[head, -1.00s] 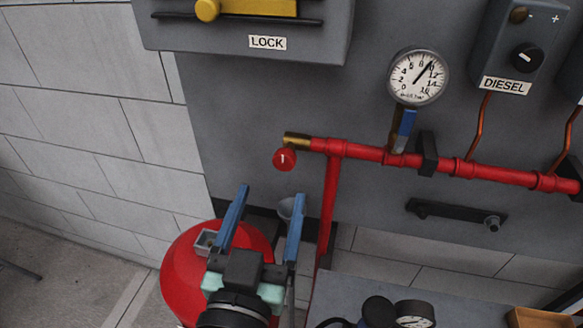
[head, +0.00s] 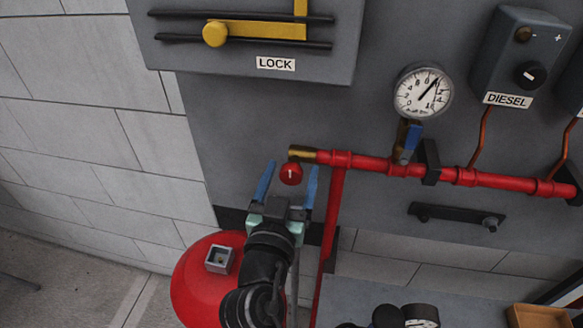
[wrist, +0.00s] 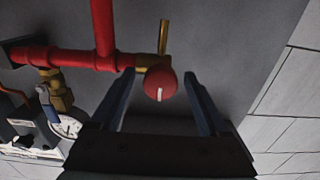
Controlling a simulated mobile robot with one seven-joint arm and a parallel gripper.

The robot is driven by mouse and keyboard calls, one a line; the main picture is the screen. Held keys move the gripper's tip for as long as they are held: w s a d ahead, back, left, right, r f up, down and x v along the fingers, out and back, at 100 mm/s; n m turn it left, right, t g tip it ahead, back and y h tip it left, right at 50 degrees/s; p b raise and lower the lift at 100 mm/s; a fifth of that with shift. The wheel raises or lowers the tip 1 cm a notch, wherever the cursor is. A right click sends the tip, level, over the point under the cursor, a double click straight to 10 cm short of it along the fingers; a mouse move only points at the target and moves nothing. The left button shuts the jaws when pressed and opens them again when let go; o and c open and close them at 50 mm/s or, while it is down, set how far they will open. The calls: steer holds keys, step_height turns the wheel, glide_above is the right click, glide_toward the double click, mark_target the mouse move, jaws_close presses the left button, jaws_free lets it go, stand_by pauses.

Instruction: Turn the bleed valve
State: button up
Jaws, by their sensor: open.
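The bleed valve is a round red knob (head: 291,173) with a white mark, on a brass fitting (head: 302,153) at the left end of the red pipe. My gripper (head: 289,167) is open, its two blue fingers pointing up toward the knob. In the head view the right finger overlaps the area just right of the knob and the left finger is to its left. In the wrist view the red knob (wrist: 160,83) shows between the two fingers, near their tips. The fingers do not appear to touch it.
A red pipe (head: 460,176) runs right along the grey panel, with a pressure gauge (head: 423,91) and a blue-handled valve (head: 411,138). A red rounded tank (head: 200,285) is below. The LOCK box (head: 340,62) is above. A grey tiled wall is at left.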

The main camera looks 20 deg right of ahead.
steer(key=shift+w+d, duration=0.15)
steer(key=shift+w, duration=0.1)
jaws_close()
stand_by(0.3)
